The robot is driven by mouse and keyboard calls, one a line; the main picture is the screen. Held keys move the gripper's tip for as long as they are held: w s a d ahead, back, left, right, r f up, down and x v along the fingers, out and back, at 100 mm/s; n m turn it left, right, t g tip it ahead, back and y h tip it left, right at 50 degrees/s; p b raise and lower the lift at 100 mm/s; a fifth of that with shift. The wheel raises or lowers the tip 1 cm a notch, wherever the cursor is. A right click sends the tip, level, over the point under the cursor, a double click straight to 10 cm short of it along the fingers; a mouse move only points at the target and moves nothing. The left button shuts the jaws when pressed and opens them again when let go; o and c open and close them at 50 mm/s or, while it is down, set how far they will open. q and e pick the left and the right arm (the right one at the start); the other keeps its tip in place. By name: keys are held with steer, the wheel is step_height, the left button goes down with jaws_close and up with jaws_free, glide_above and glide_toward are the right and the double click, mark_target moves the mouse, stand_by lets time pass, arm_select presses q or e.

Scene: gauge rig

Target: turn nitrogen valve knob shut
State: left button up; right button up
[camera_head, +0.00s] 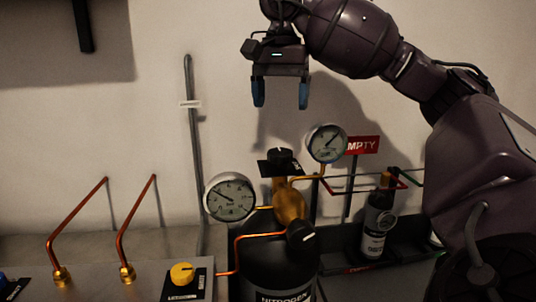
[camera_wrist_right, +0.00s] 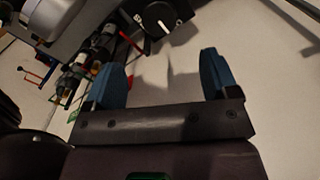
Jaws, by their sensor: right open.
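The black nitrogen cylinder (camera_head: 283,294) stands low in the middle of the head view, with a brass valve body (camera_head: 290,205) on top. A black knob (camera_head: 280,155) with a dark lettered plate sits above the brass body. A second black knob (camera_head: 300,232) with a white mark is on the lower front. My right gripper (camera_head: 281,98) is open and empty, blue fingertips pointing down, above the upper knob and apart from it. In the right wrist view, a black knob (camera_wrist_right: 158,18) with a white pointer lies beyond the open fingers. My left gripper is not in view.
A gauge (camera_head: 230,197) is left of the brass body; another gauge (camera_head: 326,143) is close right of the upper knob. A red EMPTY sign (camera_head: 362,145), a smaller bottle (camera_head: 376,225) and thin pipes stand further right. A yellow knob (camera_head: 182,273) and copper pipes are left.

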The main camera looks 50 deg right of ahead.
mark_target(280, 151)
steer(key=shift+s+a+f, duration=0.1)
steer(key=shift+s+f, duration=0.05)
steer(key=shift+f, duration=0.4)
steer(key=shift+f+p, duration=0.6)
steer(key=shift+f, duration=4.15)
steer(key=c, duration=0.9)
